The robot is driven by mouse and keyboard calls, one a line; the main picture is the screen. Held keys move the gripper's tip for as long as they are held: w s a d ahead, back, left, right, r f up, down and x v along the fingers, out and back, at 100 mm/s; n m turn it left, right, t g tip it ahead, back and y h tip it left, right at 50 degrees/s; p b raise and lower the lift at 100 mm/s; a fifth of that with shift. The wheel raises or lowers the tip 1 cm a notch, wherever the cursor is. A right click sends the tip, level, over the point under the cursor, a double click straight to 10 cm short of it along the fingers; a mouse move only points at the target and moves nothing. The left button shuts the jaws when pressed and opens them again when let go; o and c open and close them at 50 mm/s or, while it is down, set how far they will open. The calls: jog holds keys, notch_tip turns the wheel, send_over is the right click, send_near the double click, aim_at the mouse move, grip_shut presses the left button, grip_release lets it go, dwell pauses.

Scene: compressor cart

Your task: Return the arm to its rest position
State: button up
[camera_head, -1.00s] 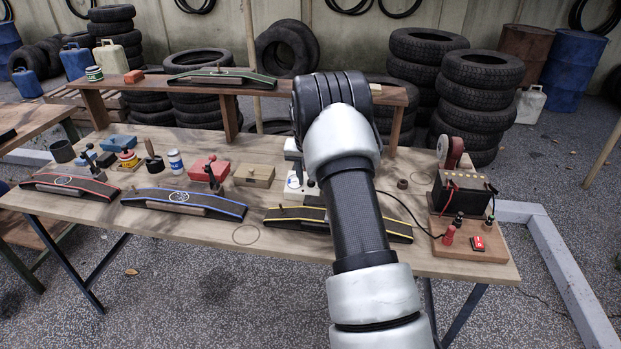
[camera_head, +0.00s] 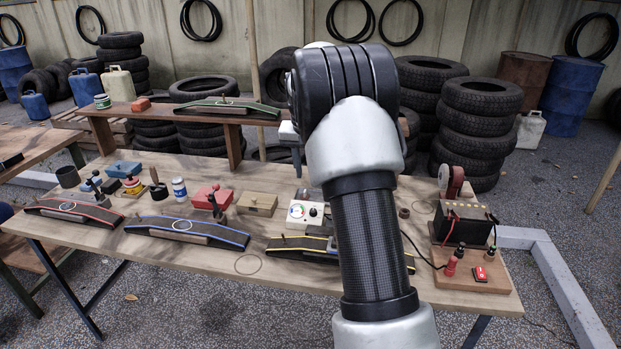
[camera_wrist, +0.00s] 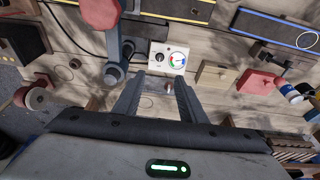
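My arm rises through the middle of the head view and hides most of my gripper. In the wrist view my gripper (camera_wrist: 157,82) shows two grey fingers standing apart, with nothing visibly held between them. It points down over the workbench (camera_head: 215,269). A white gauge box (camera_wrist: 168,57) with a dial and knob lies just beyond the fingertips in that view. It also shows left of my arm in the head view (camera_head: 305,214). A lever with a red knob (camera_wrist: 101,13) stands close left of the fingers in the wrist view.
A raised shelf (camera_head: 170,116) runs along the bench's back. A battery (camera_head: 464,224) with cables stands at the right end. Blue-edged (camera_head: 187,231) and red-edged (camera_head: 75,209) curved strips lie along the front. A tan box (camera_head: 257,203) and a red box (camera_head: 212,196) stand behind them.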

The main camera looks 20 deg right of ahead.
jog(key=shift+r, duration=0.15)
dwell(0.3)
jog(key=s+a+r+n+t+y, duration=0.1)
jog(key=s+a+r+n, duration=0.1)
jog(key=s+a+r, duration=0.6)
jog(key=s+a+r+n+t, duration=0.1)
jog(key=s+a+r, duration=0.3)
jog(key=s, duration=0.6)
jog(key=s+a+f+n+t, duration=0.1)
jog(key=s+a+n, duration=0.15)
jog(key=s, duration=0.65)
jog(key=s+a+f+n, duration=0.1)
jog(key=s+a, duration=0.2)
jog(key=s, duration=0.6)
notch_tip(320, 180, up, 12)
jog(key=s+p, duration=0.1)
jog(key=p, duration=1.1)
jog(key=shift+y, duration=0.4)
jog(key=shift+a+r+p, duration=0.1)
jog(key=shift+r+p, duration=0.15)
jog(key=shift+p, duration=0.2)
jog(key=shift+c, duration=0.9)
